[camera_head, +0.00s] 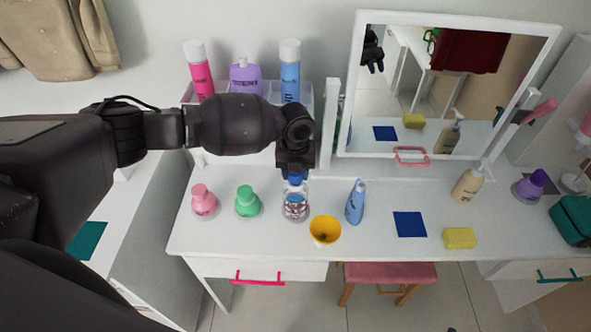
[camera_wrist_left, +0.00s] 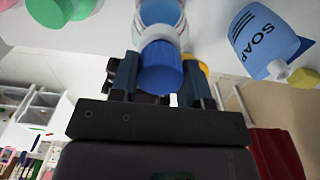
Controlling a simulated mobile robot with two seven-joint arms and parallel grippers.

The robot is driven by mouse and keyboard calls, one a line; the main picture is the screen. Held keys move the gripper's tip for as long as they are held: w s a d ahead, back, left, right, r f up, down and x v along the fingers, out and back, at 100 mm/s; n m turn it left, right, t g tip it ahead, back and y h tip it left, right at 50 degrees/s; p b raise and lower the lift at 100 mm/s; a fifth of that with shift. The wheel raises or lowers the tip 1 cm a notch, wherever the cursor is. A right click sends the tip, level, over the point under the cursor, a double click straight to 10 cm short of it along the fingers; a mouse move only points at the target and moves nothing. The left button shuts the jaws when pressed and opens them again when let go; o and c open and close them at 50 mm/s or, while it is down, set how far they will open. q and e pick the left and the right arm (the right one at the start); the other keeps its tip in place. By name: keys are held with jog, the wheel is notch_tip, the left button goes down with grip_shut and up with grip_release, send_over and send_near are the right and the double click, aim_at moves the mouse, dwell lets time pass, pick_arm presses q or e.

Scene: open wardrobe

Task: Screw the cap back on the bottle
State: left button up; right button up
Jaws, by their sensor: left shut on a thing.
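The clear bottle (camera_head: 295,208) with a red and blue label stands upright on the white tabletop. It also shows at the top of the left wrist view (camera_wrist_left: 161,13). The blue cap (camera_head: 295,178) is in line with the bottle's mouth, directly above it. My left gripper (camera_head: 295,173) comes down from above and is shut on the cap. In the left wrist view the cap (camera_wrist_left: 160,68) sits between the two fingers, against or very near the bottle neck. I cannot tell whether the threads are engaged. My right gripper is out of view.
A green bottle (camera_head: 248,202) and a pink bottle (camera_head: 204,202) stand left of the clear bottle. A yellow cup (camera_head: 325,231) and a blue soap bottle (camera_head: 355,203) stand close on its right. A mirror (camera_head: 343,90) rises behind. Free tabletop lies around the blue cloth (camera_head: 410,224).

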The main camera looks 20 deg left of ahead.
pick_arm(q)
jog(key=shift+f, duration=0.35)
jog(key=o, duration=1.2)
notch_tip(320, 180, up, 10)
jog(key=shift+f+b, duration=0.25)
jog(key=shift+b, duration=0.2)
jog(key=shift+r, duration=0.7)
